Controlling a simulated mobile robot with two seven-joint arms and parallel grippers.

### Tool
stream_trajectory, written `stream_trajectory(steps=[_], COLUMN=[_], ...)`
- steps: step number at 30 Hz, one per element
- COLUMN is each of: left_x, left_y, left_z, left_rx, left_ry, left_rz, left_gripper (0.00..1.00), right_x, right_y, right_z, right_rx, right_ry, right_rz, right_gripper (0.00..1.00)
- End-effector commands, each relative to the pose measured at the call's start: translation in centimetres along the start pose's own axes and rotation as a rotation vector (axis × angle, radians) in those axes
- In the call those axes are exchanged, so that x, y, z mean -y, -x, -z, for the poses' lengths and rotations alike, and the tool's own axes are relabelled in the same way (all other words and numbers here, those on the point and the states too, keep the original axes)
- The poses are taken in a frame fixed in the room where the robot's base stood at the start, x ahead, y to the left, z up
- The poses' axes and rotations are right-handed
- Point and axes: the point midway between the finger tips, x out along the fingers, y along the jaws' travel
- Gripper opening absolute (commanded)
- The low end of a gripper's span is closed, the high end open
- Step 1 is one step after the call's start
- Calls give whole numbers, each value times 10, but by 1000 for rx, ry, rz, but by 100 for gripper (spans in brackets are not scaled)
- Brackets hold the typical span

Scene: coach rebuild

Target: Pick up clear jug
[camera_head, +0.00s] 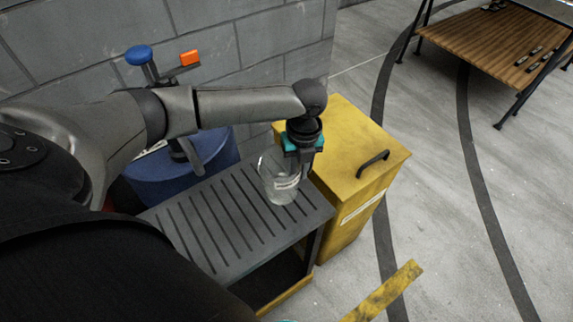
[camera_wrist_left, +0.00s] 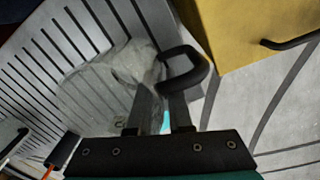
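The clear jug (camera_head: 281,181) stands upright on the dark slatted top of a low stand (camera_head: 190,215). It has a pale label on its side. In the left wrist view the see-through jug (camera_wrist_left: 95,95) is at the left, and its black loop handle (camera_wrist_left: 203,70) is near my fingertips. My left gripper (camera_head: 299,152) points down at the jug's rim and partly hides it. In the wrist view the two fingers of my left gripper (camera_wrist_left: 160,95) are apart, with a narrow gap between them. My right gripper is not in view.
A yellow bin (camera_head: 350,145) with a black handle stands close to the right of the stand. A blue drum (camera_head: 215,155) is behind it, against a grey block wall (camera_head: 260,45). A wooden table (camera_head: 500,40) is far right. Open floor lies between.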

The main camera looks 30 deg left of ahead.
Motion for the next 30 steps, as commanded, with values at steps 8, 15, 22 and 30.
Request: stream_trajectory(steps=[8, 15, 22, 30], left_x=[0, 0, 0, 0], left_y=[0, 0, 0, 0], left_z=[0, 0, 0, 0], left_rx=[0, 1, 1, 1], left_ry=[0, 0, 1, 1], left_rz=[0, 0, 0, 0], left_gripper=[0, 0, 0, 0], right_x=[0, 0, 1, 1], right_y=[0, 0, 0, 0], right_z=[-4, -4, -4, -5], right_rx=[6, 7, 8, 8], right_ry=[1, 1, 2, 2], right_rz=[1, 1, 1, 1], right_gripper=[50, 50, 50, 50])
